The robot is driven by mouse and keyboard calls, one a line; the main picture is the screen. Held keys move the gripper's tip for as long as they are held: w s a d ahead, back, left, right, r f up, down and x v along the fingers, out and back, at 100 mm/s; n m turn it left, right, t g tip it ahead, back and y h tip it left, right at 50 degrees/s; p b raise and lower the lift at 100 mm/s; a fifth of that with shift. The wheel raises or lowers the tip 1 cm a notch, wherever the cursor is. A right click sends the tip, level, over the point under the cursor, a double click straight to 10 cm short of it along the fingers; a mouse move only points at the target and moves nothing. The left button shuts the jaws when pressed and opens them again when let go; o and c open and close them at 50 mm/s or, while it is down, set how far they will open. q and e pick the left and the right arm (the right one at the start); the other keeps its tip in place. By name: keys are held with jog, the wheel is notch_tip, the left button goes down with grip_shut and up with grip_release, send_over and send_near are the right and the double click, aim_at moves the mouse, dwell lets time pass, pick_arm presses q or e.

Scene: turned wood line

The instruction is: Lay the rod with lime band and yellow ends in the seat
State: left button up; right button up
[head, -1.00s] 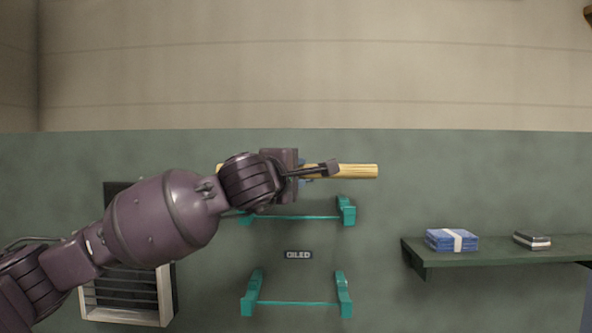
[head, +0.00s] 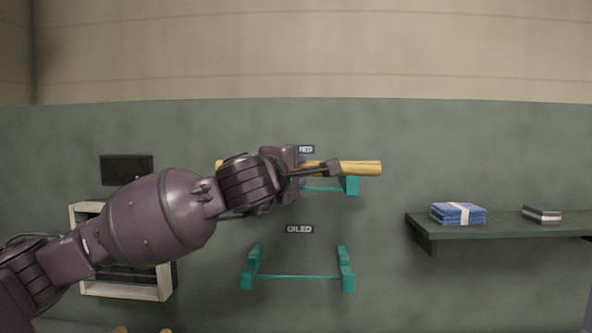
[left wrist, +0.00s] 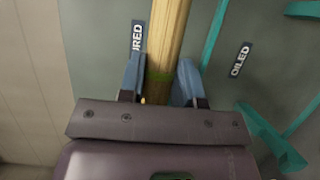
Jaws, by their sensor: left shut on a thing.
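My left gripper (head: 318,170) is shut on a wooden rod (head: 362,168), which lies level across the head view. A second teal seat (head: 300,277) is lower, empty, under the OILED label (head: 299,229). My right gripper is not in view.
A label ending in RED (left wrist: 137,36) is beside the rod. A green shelf (head: 500,228) at right holds a blue bundle (head: 458,213) and a small dark stack (head: 541,214). A pale-framed box (head: 120,290) is behind my arm, below a dark panel (head: 126,169).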

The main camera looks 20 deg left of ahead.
pick_arm(q)
jog(key=o, duration=1.1)
jog(key=shift+c, duration=0.2)
jog(key=shift+f, duration=0.15)
jog(key=shift+s, duration=0.15)
jog(key=s+a, duration=0.1)
jog(key=s, duration=0.9)
jog(key=shift+s+a+r, duration=0.15)
jog(key=shift+s+r, duration=0.1)
jog(key=shift+s, duration=0.1)
